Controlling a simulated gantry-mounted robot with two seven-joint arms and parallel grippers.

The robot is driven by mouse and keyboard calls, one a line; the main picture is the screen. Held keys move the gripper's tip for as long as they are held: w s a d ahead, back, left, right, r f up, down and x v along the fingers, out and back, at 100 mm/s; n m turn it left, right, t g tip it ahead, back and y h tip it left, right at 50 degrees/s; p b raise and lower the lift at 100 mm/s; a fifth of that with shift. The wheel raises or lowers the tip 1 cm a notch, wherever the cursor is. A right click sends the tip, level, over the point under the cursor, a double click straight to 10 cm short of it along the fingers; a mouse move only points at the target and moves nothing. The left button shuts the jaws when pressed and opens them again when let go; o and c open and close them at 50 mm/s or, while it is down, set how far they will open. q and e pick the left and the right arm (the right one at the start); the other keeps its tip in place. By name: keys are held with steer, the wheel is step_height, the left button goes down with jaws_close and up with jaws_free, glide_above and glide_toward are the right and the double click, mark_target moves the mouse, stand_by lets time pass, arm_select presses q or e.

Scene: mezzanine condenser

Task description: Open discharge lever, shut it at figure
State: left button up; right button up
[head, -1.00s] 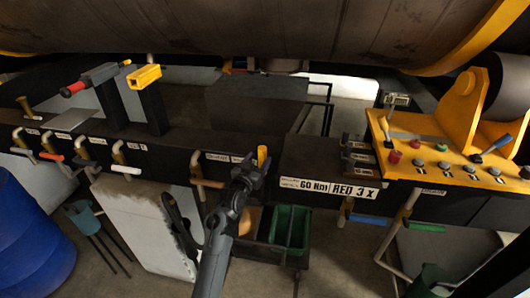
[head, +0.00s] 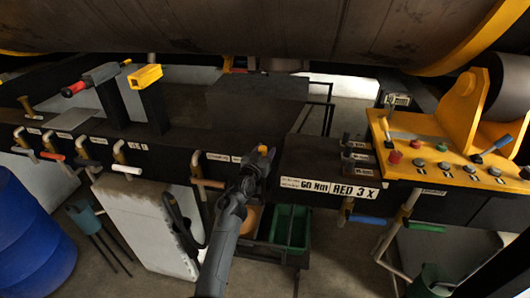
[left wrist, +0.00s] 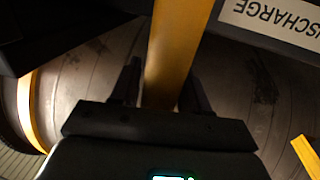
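The discharge lever shows in the head view as a short yellow handle (head: 263,149) at the black rail's front edge, mostly hidden behind my left gripper (head: 256,162). In the left wrist view the lever is a yellow bar (left wrist: 168,50) running between the two fingers of my left gripper (left wrist: 160,88). The fingers stand apart, one on each side of the bar. I see no clear grip on it. A white label (left wrist: 275,22) reading DISCHARGE lies upside down beside it. My right gripper is not in view.
A black rail (head: 175,150) carries several small valves with coloured handles. A yellow control panel (head: 430,150) stands at the right, a blue barrel (head: 30,240) at the lower left. A green bin (head: 290,228) sits below the rail. The large drum (head: 250,30) hangs overhead.

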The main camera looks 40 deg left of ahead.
arm_select(q)
jaws_close()
steer(key=shift+s+d+f, duration=0.15)
steer(key=shift+s+d, duration=0.05)
steer(key=shift+s, duration=0.3)
steer(key=s+d+f+m+t+y+b, duration=0.1)
steer(key=s+d+t+b, duration=0.3)
steer(key=s, duration=0.4)
steer(key=shift+t+b, duration=0.4)
steer(key=shift+b, duration=0.35)
steer(key=shift+s+d, duration=0.1)
steer(key=shift+o, duration=1.6)
jaws_free()
steer(key=shift+f, duration=0.1)
